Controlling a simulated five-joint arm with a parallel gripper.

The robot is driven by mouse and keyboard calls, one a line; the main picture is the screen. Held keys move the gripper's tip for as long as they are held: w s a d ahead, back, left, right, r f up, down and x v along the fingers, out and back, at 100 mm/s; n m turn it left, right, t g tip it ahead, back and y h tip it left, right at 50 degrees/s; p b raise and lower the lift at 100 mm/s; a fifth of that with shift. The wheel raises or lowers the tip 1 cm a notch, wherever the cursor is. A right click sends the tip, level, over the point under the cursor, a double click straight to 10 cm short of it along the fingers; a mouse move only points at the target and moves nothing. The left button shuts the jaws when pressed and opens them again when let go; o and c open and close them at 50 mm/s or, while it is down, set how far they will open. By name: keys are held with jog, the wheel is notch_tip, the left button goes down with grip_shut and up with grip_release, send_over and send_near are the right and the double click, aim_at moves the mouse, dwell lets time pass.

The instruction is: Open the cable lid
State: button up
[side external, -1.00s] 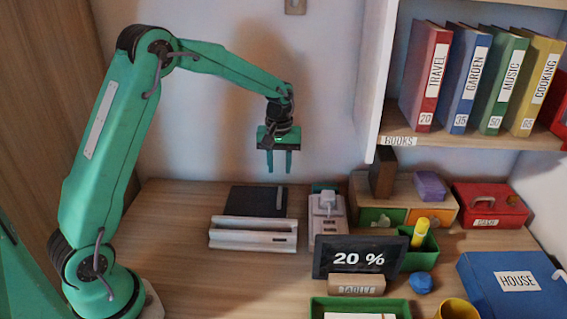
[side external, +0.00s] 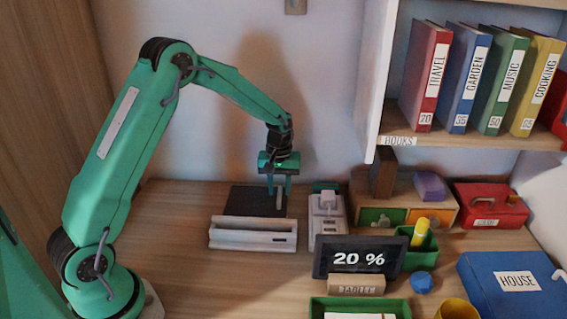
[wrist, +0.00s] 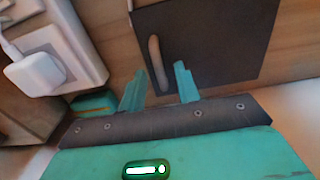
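The cable lid (side external: 245,201) is a dark, flat panel on the desk, behind a pale tray. It lies flat and looks shut. A slim, light handle (side external: 279,199) stands on its right part. The lid (wrist: 220,40) and its handle (wrist: 156,60) also show in the wrist view. My gripper (side external: 279,188) is just above the handle, pointing down. In the wrist view my gripper (wrist: 160,84) is open, with one finger on each side of the handle's near end. I cannot tell whether either finger touches it.
The pale tray (side external: 253,235) stands close in front of the lid. A white power strip with a plug (side external: 327,216) lies just to the right. A tablet reading 20 % (side external: 359,258), a small drawer box (side external: 400,197) and a bookshelf are further right.

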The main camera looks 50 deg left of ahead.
jog(key=shift+f, duration=0.1)
grip_shut()
